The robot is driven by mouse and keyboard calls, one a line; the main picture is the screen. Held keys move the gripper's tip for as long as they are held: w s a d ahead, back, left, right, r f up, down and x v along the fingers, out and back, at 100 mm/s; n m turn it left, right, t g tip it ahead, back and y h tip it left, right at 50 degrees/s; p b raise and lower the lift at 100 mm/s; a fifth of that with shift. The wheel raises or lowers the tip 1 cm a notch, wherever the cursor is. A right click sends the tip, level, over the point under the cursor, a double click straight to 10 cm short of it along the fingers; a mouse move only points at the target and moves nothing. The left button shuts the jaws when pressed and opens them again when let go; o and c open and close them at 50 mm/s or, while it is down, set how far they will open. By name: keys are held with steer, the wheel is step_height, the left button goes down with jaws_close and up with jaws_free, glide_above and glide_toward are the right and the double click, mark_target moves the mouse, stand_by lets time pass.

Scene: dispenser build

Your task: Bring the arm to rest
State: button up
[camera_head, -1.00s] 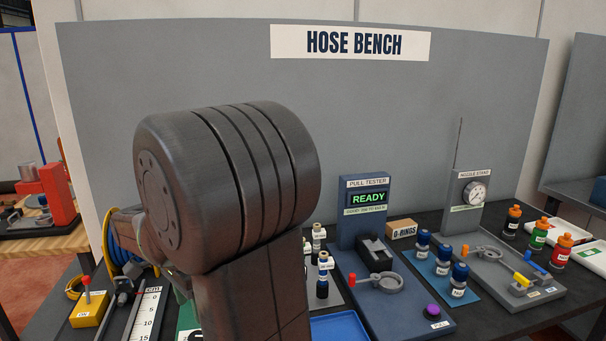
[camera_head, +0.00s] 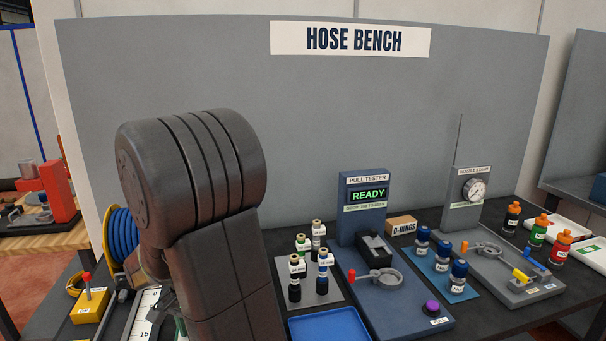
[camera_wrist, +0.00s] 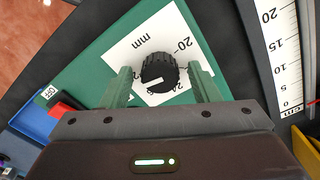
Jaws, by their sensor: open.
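My gripper (camera_wrist: 163,88) shows in the wrist view with its two green fingers apart and nothing between them that I can see held. Beyond the fingers is a black knob (camera_wrist: 160,73) on a white dial plate marked in mm, on a green panel (camera_wrist: 95,65). I cannot tell how far the fingertips are above the panel. In the head view my arm fills the left middle, and my gripper is hidden behind it.
A pull tester (camera_head: 365,215) reading READY stands mid-bench. Several fittings stand on a grey mat (camera_head: 330,292), with a blue tray (camera_head: 330,325) in front. A hose reel (camera_head: 122,238) and a yellow switch box (camera_head: 90,305) are at left. A ruler (camera_wrist: 285,50) lies beside the green panel.

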steer(key=n, duration=1.2)
steer(key=shift+n, duration=1.6)
steer(key=shift+r, duration=0.1)
